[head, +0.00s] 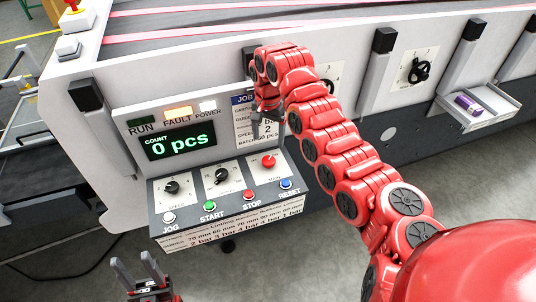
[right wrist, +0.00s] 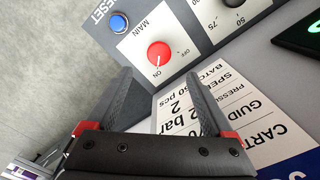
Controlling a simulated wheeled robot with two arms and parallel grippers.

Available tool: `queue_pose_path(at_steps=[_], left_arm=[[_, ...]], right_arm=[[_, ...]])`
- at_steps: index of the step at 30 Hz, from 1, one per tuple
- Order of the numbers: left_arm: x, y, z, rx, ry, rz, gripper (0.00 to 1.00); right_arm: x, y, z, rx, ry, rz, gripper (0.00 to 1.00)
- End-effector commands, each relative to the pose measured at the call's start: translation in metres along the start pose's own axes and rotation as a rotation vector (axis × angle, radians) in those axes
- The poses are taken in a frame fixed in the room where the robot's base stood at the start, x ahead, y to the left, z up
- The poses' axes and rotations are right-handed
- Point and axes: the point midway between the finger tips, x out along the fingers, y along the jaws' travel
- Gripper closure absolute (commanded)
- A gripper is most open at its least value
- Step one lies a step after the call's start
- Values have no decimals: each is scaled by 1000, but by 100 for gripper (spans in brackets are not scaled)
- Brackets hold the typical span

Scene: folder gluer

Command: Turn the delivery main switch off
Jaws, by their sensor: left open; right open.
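The main switch is a red rotary knob on a white plate marked MAIN. It sits at the right of the control panel's knob row in the head view (head: 268,161) and fills the upper middle of the right wrist view (right wrist: 159,55). Its pale mark appears to point to ON; OFF is to the side. My right gripper (head: 267,128) is open and empty just above the knob, its fingers (right wrist: 159,76) spread to either side of the knob's line in the right wrist view, seemingly apart from it. My left gripper (head: 138,272) is open and empty at the lower left, away from the panel.
The control panel (head: 222,208) also carries a speed knob (head: 172,187), a batch knob (head: 221,176) and a row of buttons, including a blue RESET button (right wrist: 119,22) near the main switch. A job card (right wrist: 178,112) is behind my right fingers. A small tray (head: 491,112) stands at right.

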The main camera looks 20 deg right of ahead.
Motion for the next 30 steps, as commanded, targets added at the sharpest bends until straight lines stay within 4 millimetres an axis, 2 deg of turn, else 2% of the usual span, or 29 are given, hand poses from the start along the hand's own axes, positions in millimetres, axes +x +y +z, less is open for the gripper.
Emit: queue_pose_path(at_steps=[11, 15, 21, 28, 30], left_arm=[[15, -1, -2, 0, 0, 0, 50], [24, -1, -4, 0, 0, 0, 50], [27, -1, -4, 0, 0, 0, 50], [26, -1, -4, 0, 0, 0, 50], [26, -1, -4, 0, 0, 0, 50]], right_arm=[[63, 0, 3, -1, -5, 1, 14], [80, 1, 0, -1, -1, 3, 14], [93, 0, 0, 0, 2, 0, 14], [94, 0, 0, 0, 2, -1, 14], [94, 0, 0, 0, 2, -1, 24]])
